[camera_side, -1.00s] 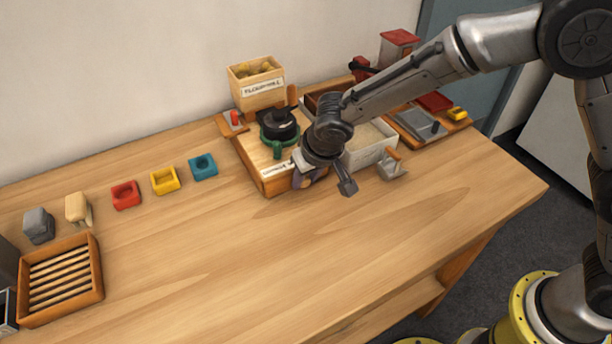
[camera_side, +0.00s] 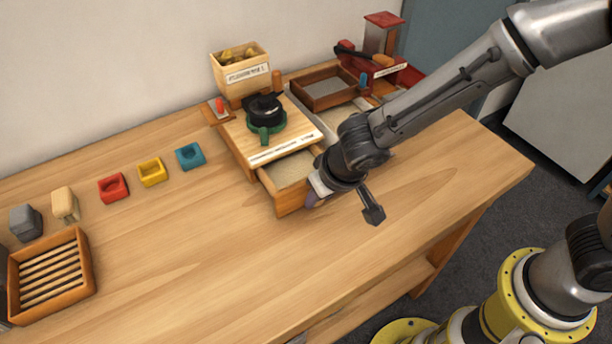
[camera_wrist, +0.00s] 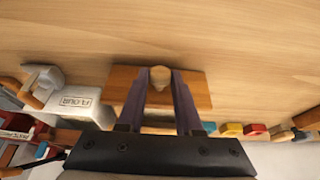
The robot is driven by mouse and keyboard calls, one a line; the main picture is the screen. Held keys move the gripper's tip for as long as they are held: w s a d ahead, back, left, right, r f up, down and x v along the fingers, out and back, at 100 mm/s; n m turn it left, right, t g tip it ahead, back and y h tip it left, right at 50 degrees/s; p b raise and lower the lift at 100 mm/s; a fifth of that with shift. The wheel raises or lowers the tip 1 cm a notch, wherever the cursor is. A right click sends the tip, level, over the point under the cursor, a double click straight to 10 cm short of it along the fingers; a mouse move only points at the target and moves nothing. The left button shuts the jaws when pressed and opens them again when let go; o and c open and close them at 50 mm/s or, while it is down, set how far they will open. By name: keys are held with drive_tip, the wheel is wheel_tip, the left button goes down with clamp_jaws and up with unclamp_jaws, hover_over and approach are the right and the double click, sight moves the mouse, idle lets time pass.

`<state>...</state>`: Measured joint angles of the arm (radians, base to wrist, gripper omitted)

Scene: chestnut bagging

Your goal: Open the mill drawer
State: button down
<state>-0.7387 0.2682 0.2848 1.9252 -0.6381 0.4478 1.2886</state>
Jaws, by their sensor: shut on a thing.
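The mill (camera_side: 258,138) is a wooden box with a black and green grinder (camera_side: 265,115) on top and a labelled hopper behind. Its drawer (camera_side: 283,202) stands partly pulled out at the front, with a pale inside showing. In the wrist view the drawer's brown front (camera_wrist: 197,88) lies across the middle, with a round wooden knob (camera_wrist: 160,73) on it. My gripper (camera_side: 312,199) is at the drawer front. In the wrist view my gripper's two fingers (camera_wrist: 160,80) close on either side of the knob. My wrist hides the drawer's right end in the side view.
A slatted wooden tray (camera_side: 50,275) is at the far left. A flour bin (camera_wrist: 75,102) is beside the mill. The table in front of the drawer is clear.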

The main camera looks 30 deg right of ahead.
drive_tip(key=shift+s, duration=0.7)
drive_tip(key=c, duration=0.6)
unclamp_jaws()
drive_tip(key=v, duration=1.4)
drive_tip(key=shift+f, duration=0.1)
